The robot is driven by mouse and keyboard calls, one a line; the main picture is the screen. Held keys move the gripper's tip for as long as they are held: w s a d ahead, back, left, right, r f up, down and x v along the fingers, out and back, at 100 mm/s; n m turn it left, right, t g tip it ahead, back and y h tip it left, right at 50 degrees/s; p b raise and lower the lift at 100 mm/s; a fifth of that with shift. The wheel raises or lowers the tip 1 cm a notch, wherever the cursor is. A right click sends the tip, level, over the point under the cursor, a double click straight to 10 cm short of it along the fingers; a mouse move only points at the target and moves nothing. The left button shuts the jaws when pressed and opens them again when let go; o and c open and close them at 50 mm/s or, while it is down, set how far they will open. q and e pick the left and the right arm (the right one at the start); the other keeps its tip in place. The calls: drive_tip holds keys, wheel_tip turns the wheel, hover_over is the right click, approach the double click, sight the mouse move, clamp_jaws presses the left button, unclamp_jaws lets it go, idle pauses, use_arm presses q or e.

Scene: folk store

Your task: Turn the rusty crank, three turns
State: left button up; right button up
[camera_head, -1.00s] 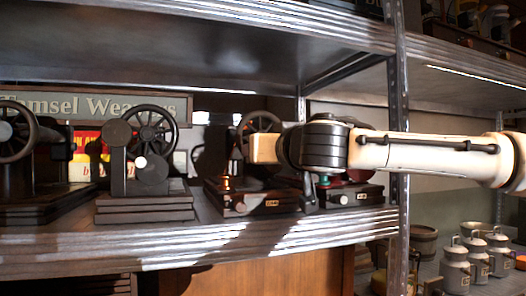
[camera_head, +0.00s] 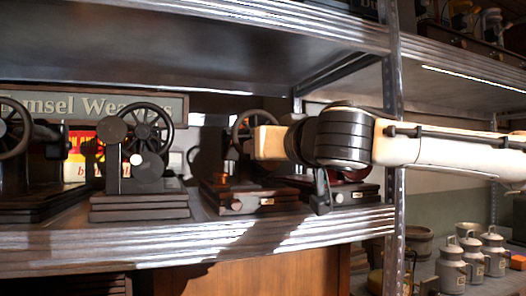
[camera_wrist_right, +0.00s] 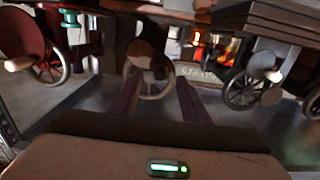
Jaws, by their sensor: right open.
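The crank machine in front of my right gripper has a spoked wheel (camera_head: 243,130) on a dark base (camera_head: 246,194); the gripper body partly covers it in the head view. In the right wrist view its wheel (camera_wrist_right: 150,88) and a rusty-brown round part (camera_wrist_right: 140,53) show beyond the fingers. My right gripper (camera_wrist_right: 158,88) is open, its two fingers apart with nothing held between them. I cannot tell whether either finger touches the crank. In the head view its fingers are hidden. My left gripper is not in view.
Black-wheeled machines (camera_head: 150,127) stand left on the same shelf (camera_head: 180,236). A red-wheeled machine (camera_wrist_right: 35,48) is close on the other side. A metal post (camera_head: 395,130) stands right and an upper shelf (camera_head: 230,40) hangs above. Grey cans (camera_head: 470,260) are lower right.

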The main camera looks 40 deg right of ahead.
drive_tip(key=shift+b+v, duration=0.35)
drive_tip(key=shift+v, duration=1.8)
